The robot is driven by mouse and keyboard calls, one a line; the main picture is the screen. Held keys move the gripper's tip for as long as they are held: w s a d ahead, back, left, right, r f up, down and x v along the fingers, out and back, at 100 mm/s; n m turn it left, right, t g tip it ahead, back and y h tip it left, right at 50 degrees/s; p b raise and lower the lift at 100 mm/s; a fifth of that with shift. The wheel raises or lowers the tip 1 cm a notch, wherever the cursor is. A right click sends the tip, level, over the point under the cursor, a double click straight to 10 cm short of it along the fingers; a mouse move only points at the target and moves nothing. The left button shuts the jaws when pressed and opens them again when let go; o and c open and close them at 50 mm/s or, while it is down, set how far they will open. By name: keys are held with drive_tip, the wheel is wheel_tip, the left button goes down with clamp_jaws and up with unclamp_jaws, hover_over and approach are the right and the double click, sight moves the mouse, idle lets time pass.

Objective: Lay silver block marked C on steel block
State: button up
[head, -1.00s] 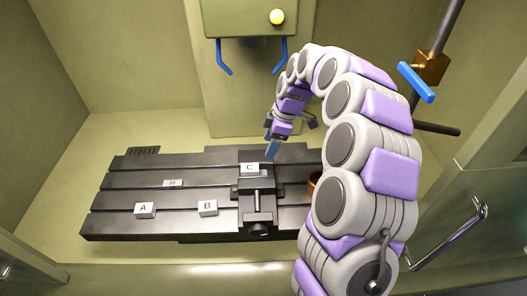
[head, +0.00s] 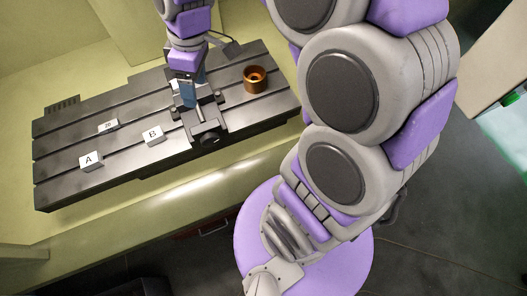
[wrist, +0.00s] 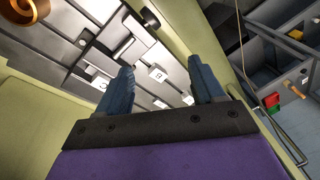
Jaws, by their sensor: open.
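The silver block marked C (head: 175,85) shows only as a pale sliver beside my gripper (head: 188,100) in the head view; its letter is hidden. It sits at the back of the dark vise (head: 208,138). My gripper points down over the vise, its blue fingers in front of the block. The wrist view shows the fingers (wrist: 160,66) wide apart, with no block held between them. Which piece is the steel block is not clear; a small block marked 20 (head: 108,125) lies on the slotted table (head: 60,150).
Block A (head: 91,160) and block B (head: 153,135) lie along the table's front, left of the vise. The table between B and the vise is clear.

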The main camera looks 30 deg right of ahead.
drive_tip(key=s+d+f+m+h, duration=0.1)
drive_tip(key=s+m, duration=0.3)
drive_tip(key=s, duration=0.7)
drive_tip(key=s+d+f+m+g+h, duration=0.1)
drive_tip(key=s+m, duration=0.4)
drive_tip(key=s, duration=0.5)
drive_tip(key=shift+s+f+m, duration=0.3)
drive_tip(key=shift+s+f, duration=0.05)
drive_tip(key=shift+f, duration=0.3)
drive_tip(key=shift+d, duration=0.2)
drive_tip(key=shift+d, duration=0.3)
drive_tip(key=shift+a, duration=0.35)
